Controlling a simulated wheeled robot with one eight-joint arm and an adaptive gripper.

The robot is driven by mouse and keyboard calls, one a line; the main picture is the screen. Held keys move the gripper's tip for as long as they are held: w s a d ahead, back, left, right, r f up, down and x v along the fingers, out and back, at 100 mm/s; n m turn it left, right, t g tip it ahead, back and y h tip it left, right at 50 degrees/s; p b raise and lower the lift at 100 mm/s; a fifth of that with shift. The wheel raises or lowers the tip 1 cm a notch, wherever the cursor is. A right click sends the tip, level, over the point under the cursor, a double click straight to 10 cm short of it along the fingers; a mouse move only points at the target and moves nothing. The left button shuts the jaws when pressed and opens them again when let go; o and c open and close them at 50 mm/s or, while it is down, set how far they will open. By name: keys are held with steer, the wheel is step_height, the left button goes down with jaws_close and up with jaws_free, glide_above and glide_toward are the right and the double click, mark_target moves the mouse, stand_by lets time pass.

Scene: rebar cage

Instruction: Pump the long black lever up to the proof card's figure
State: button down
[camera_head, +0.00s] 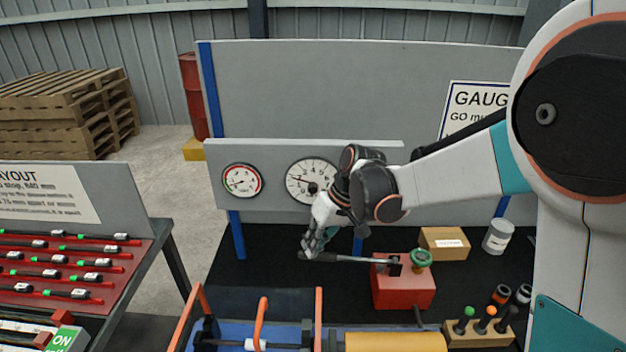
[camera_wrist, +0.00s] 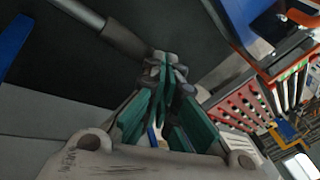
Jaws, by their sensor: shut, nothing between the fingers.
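The long black lever (camera_head: 350,259) runs left from the red pump block (camera_head: 403,288), nearly level. My gripper (camera_head: 315,248) is at the lever's far left end, fingers pointing down. Its fingers are shut with nothing between them. In the wrist view my shut fingertips (camera_wrist: 163,68) are beside the end of the lever (camera_wrist: 105,25); whether they touch it I cannot tell. A large white dial gauge (camera_head: 308,177) on the grey panel is partly covered by my arm. A smaller gauge with a red arc (camera_head: 242,181) is left of it. I cannot make out a proof card.
A green handwheel (camera_head: 421,257) sits by the pump block. A cardboard box (camera_head: 444,243) and a grey can (camera_head: 497,236) stand behind it. Orange-framed gear (camera_head: 262,318) is in front. A red rack (camera_head: 60,265) is left. Black bench top is clear left of the lever.

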steer(key=a+p+v, duration=0.1)
steer(key=p+v, duration=0.4)
steer(key=v, duration=0.3)
steer(key=shift+r, duration=0.55)
steer(key=shift+f, duration=0.15)
stand_by(0.4)
steer(key=shift+a+f+b, duration=0.3)
steer(key=shift+f+b, duration=0.25)
steer(key=shift+f, duration=0.1)
steer(key=shift+a+f+b, duration=0.3)
steer(key=shift+f+b, duration=0.2)
steer(key=shift+f, duration=0.05)
steer(key=shift+a+f+b, duration=0.25)
steer(key=shift+f+b, duration=0.25)
steer(key=shift+f, duration=0.15)
